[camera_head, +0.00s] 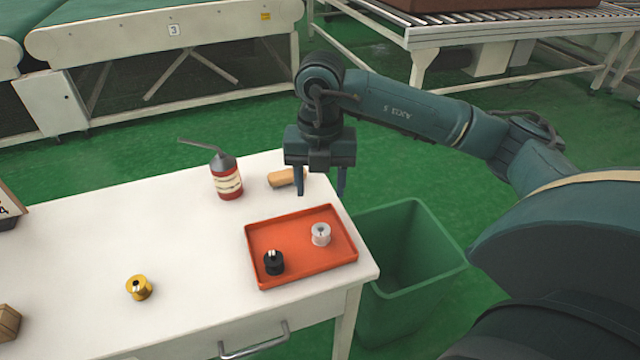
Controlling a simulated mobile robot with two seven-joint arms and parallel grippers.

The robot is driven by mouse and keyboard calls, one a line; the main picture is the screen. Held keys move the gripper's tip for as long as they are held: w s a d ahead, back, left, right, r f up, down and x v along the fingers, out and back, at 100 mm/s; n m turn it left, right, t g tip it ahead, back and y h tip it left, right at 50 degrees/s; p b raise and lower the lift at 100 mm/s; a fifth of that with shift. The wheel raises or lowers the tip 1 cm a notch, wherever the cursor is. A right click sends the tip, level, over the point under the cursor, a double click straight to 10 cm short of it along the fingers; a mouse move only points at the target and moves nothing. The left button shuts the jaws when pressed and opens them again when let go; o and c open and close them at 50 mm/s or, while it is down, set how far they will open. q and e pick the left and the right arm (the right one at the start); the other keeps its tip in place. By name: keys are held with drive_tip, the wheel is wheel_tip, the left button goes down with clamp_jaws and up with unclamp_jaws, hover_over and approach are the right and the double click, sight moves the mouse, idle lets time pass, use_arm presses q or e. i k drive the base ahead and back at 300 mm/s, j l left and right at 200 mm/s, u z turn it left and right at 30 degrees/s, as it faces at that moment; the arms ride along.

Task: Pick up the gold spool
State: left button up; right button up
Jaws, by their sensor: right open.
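The gold spool (139,287) stands on the white table (190,240), left of the orange tray, near the table's front. My right gripper (321,190) is open and empty, pointing down above the back edge of the orange tray (300,275). It is well to the right of and behind the gold spool. In the tray are a black spool (274,262) at the front left and a white spool (321,234) at the right. My left gripper is out of view.
A red oil can (226,178) with a long spout stands behind the tray, beside a tan block (286,178). A green bin (410,260) stands right of the table. A brown box (8,322) sits at the left edge. The table around the gold spool is clear.

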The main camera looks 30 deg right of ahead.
sight(137, 285)
drive_tip(key=k, duration=1)
